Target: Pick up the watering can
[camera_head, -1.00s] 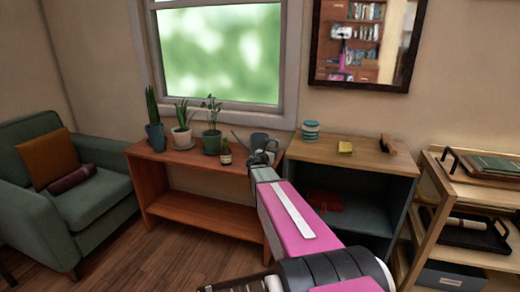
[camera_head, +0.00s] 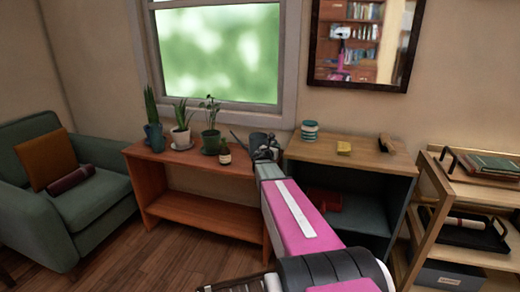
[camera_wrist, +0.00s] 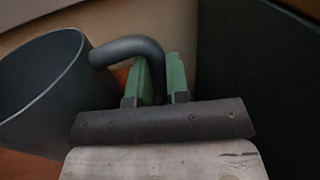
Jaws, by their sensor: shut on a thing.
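The watering can (camera_head: 257,139) is dark grey and stands at the right end of the orange wooden shelf, by the window. In the wrist view its round open body (camera_wrist: 42,95) fills the left side, and its curved handle (camera_wrist: 125,48) reaches to the right between my fingers. My gripper (camera_wrist: 162,80) has green finger pads and is shut on the handle. In the head view my gripper (camera_head: 266,153) is small and partly covers the can. Whether the can's base touches the shelf is hidden.
The window is behind.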

